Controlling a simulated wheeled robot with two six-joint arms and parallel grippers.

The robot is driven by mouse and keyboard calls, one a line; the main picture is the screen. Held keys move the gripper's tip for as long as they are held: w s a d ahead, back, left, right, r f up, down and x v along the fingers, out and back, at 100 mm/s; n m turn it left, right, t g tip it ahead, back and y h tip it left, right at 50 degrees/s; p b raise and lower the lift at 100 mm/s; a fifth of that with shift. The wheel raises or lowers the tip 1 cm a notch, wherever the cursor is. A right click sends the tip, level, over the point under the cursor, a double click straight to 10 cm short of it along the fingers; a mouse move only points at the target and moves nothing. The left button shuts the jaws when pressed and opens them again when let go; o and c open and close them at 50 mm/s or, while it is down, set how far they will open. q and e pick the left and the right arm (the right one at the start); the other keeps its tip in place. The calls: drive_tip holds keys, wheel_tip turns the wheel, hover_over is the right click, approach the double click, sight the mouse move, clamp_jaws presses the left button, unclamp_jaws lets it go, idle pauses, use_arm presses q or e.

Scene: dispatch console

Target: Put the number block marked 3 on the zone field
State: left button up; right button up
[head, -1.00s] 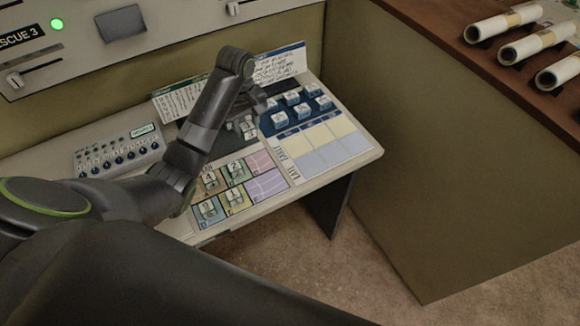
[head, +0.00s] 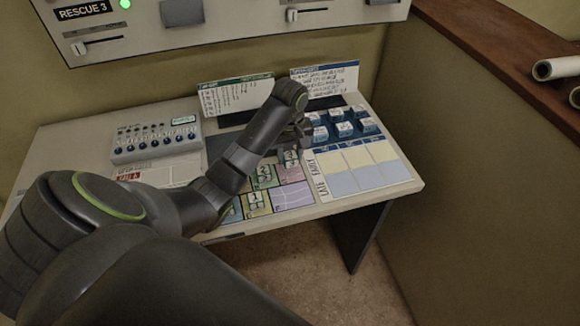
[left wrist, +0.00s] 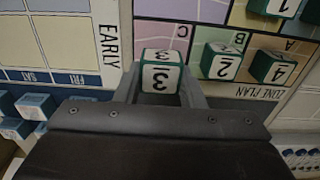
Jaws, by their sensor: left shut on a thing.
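The number block marked 3 (left wrist: 160,75) is white-faced with green sides and sits between the fingers of my left gripper (left wrist: 158,92). In the head view my left gripper (head: 292,150) holds it at the back edge of the zone plan. The pink field C (left wrist: 158,35) lies just beyond the block in the left wrist view; it is also in the head view (head: 289,174). I cannot tell the exact height of the block over the board. Blocks marked 2 (left wrist: 221,62), 4 (left wrist: 272,67) and 1 (left wrist: 277,7) stand on other zone fields. My right gripper is not in view.
A blue tray with several number-sized blocks (head: 342,129) and an EARLY/LATE calendar board (head: 370,180) are on the right. A knob panel (head: 155,140) stands at the left. Two upright cards (head: 325,78) line the back. The purple field (head: 293,196) looks bare.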

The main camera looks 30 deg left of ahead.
sight(289, 162)
use_arm(q)
drive_tip(key=shift+f, duration=1.7)
drive_tip(key=o, duration=1)
drive_tip(key=shift+f, duration=0.15)
drive_tip(key=shift+c, duration=0.2)
drive_tip(key=shift+r, duration=0.3)
wheel_tip(289, 162, up, 4)
drive_tip(key=shift+f+p, duration=0.15)
drive_tip(key=shift+p, duration=0.15)
wheel_tip(289, 162, up, 8)
drive_tip(key=p, duration=0.8)
